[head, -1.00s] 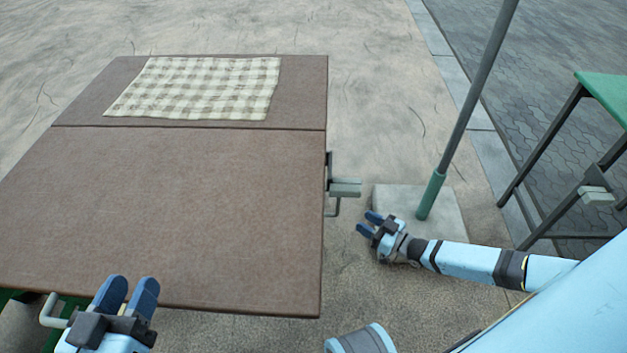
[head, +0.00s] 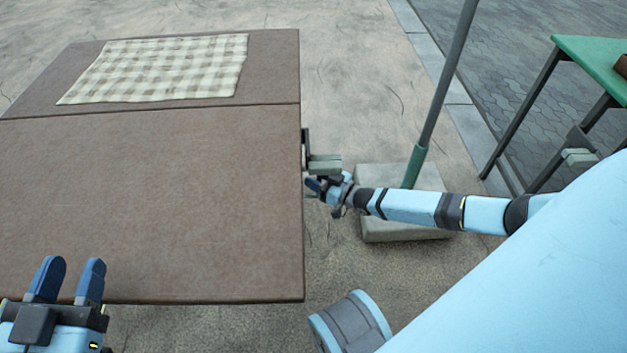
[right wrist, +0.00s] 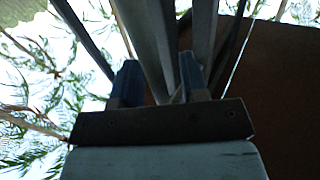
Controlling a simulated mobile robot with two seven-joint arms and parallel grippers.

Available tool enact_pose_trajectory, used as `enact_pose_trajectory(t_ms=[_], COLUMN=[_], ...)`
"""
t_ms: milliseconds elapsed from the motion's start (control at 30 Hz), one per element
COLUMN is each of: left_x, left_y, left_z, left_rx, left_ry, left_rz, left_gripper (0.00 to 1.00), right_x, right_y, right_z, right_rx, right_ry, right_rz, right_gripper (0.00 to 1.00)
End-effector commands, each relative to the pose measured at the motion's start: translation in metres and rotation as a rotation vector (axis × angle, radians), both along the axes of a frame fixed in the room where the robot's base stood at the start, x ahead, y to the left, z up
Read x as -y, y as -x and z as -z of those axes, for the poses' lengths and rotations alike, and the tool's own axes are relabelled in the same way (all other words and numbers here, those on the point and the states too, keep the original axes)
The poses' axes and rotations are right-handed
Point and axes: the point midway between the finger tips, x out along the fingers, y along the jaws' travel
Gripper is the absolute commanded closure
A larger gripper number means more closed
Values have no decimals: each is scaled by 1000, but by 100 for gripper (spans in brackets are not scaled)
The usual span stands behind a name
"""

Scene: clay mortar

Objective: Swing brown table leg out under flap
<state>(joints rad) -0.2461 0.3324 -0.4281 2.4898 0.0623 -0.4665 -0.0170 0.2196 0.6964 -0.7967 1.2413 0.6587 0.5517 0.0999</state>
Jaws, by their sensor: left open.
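The brown table (head: 160,200) fills the left of the head view; a seam divides off its far section, the flap (head: 268,75). The brown leg's outline cannot be made out in the head view. In the right wrist view, grey bars (right wrist: 155,40) run under the brown tabletop (right wrist: 285,80); I cannot tell which is the leg. My right gripper (head: 313,187) is at the table's right edge, just below a grey-green clamp. In the wrist view its fingers (right wrist: 160,85) are apart, with a bar between or behind them. My left gripper (head: 70,268) is open and empty near the table's front edge.
A checked cloth (head: 165,70) lies on the flap. The grey-green clamp (head: 325,163) juts from the right edge. A pole (head: 440,100) in a stone base (head: 405,232) stands close behind my right arm. A green table (head: 595,65) is at far right.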

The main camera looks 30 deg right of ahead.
Motion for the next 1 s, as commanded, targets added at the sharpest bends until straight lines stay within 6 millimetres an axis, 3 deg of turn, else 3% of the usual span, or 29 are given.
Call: enact_pose_trajectory(t_ms=[400, 567, 600, 1000], left_x=[-2, -2, -2, 0], left_y=[-1, 0, 0, -1], left_z=[-4, -3, -3, -9], left_rx=[34, 32, 32, 9], left_ry=[-17, -19, -19, 4], left_rz=[3, 3, 3, 2], left_gripper=[57, 57, 57, 57], right_x=[-4, -4, -4, -7], right_y=[-8, -8, -8, -3], right_z=[0, 0, 0, -2], right_rx=[-1, 0, 0, -1], right_ry=[0, 0, 0, -2], right_rz=[0, 0, 0, 16], right_gripper=[60, 97, 100, 100])
